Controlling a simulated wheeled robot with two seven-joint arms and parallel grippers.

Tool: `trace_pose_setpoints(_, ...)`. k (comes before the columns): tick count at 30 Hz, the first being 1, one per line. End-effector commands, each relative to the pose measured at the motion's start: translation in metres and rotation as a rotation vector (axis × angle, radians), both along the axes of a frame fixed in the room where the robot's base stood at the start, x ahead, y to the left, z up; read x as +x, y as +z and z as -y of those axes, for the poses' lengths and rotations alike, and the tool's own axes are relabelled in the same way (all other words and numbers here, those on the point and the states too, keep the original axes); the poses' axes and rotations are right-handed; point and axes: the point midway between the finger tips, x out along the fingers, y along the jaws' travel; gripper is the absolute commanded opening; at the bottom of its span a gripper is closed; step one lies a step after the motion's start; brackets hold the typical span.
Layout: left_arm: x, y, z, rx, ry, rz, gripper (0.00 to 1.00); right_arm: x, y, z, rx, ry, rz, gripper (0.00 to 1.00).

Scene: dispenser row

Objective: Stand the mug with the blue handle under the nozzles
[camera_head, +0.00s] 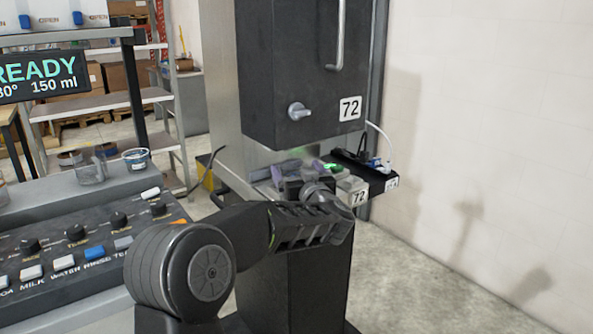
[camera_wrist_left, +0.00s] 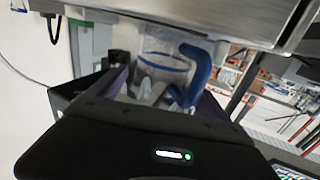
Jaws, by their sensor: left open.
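The clear mug (camera_wrist_left: 160,75) with the blue handle (camera_wrist_left: 197,75) shows in the left wrist view, just beyond my left gripper (camera_wrist_left: 163,98). Its body appears between the two purple fingers, with the handle towards the right finger. Whether the fingers touch it I cannot tell. In the head view my left gripper (camera_head: 298,172) is at the small shelf under the dark dispenser box (camera_head: 292,70) marked 72. That mug cannot be made out in the head view. The fingers are open. No nozzle can be made out. My right gripper is not in view.
A counter at left carries a button panel (camera_head: 75,240) and several cups, one a clear glass (camera_head: 90,168). A dark ledge (camera_head: 375,178) with a white cable is right of the gripper. In the wrist view, a metal edge (camera_wrist_left: 230,18) runs close above the mug. A bare wall stands at right.

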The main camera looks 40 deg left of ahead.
Motion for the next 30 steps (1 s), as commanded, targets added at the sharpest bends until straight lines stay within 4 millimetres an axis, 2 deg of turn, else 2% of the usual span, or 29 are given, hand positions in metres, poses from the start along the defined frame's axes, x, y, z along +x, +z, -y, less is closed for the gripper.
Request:
trace_pose_setpoints(15,-0.042,0.001,0.056,0.0,-0.002,0.001,0.89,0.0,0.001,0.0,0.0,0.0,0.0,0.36)
trace_pose_setpoints(30,-0.045,0.0,0.061,0.0,0.0,0.0,0.89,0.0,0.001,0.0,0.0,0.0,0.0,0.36)
